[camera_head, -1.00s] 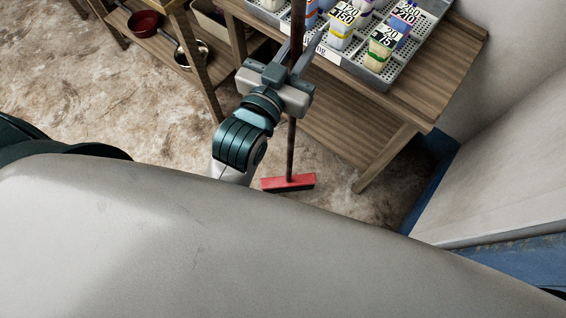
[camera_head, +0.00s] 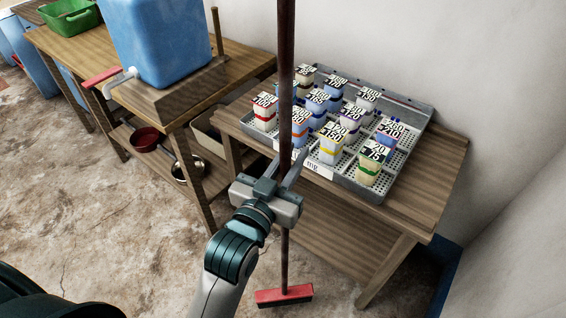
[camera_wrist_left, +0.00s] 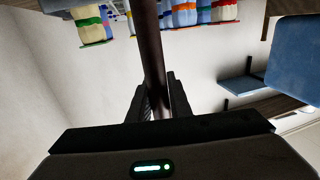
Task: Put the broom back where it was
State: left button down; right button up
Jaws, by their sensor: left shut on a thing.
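The broom (camera_head: 286,100) stands nearly upright in the head view, with a long dark handle and a red head (camera_head: 284,296) low down near the floor. I cannot tell whether the head touches the floor. My left gripper (camera_head: 287,172) is shut on the handle partway down, in front of the table with the tray. In the left wrist view the dark handle (camera_wrist_left: 152,50) runs up from between my left fingers (camera_wrist_left: 158,100). My right gripper is not in view.
A metal tray (camera_head: 418,112) of labelled cartons sits on a wooden table (camera_head: 436,172) right behind the handle. Another table (camera_head: 236,62) at left holds a big blue container (camera_head: 160,40). A wall (camera_head: 490,100) bounds the right; bare floor (camera_head: 110,220) lies left.

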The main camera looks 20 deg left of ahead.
pick_arm(q)
jog(key=w+a+f, duration=0.4)
jog(key=w, duration=0.3)
jog(key=shift+w+a+f, duration=0.15)
jog(key=shift+f, duration=0.35)
jog(key=shift+f, duration=2.05)
jog(key=c, duration=1.7)
grip_release()
jog(key=shift+o, duration=0.3)
